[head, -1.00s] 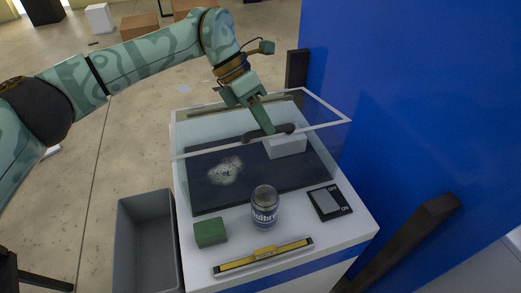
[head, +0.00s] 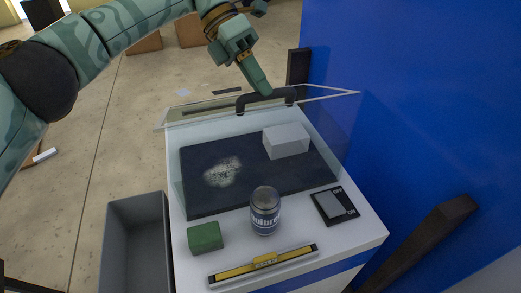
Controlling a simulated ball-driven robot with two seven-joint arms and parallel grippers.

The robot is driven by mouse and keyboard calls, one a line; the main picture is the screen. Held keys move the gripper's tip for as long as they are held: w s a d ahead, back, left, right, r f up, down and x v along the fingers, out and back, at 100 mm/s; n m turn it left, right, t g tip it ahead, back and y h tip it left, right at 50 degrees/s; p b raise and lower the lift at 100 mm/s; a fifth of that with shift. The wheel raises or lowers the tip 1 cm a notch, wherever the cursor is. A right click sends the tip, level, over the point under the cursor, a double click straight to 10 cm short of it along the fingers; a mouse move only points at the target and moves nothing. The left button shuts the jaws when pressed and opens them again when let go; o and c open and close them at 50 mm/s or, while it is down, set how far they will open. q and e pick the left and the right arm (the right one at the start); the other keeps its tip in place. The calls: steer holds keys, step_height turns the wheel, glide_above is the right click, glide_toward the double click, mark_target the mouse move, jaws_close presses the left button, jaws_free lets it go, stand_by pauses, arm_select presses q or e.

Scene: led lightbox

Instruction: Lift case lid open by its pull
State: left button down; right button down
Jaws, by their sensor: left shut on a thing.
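The display case stands on a white counter, with a clear glass lid (head: 200,108) tilted up at its back part. A dark arched pull (head: 243,103) sits on the lid's edge. My left gripper (head: 265,92) comes down from the upper left and is shut on the pull; its fingertips partly hide the bar. Inside the case, a dark panel (head: 250,185) carries a pale speckled patch (head: 222,172) and a white block (head: 286,140). My right gripper is not in view.
In front of the case stand a jar (head: 265,212), a green block (head: 205,238), a yellow level-like bar (head: 262,264) and an ON/OFF switch (head: 334,205). A grey bin (head: 137,240) is at the left. A blue wall (head: 410,90) closes the right side.

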arm_select(q)
steer(key=c, duration=1.4)
jaws_free()
steer(key=shift+w+a, duration=0.1)
steer(key=shift+o, duration=0.2)
step_height(320, 180, up, 6)
steer(key=a+p, duration=0.1)
steer(key=a, duration=0.1)
steer(key=shift+a+f, duration=0.2)
steer(key=shift+f, duration=0.05)
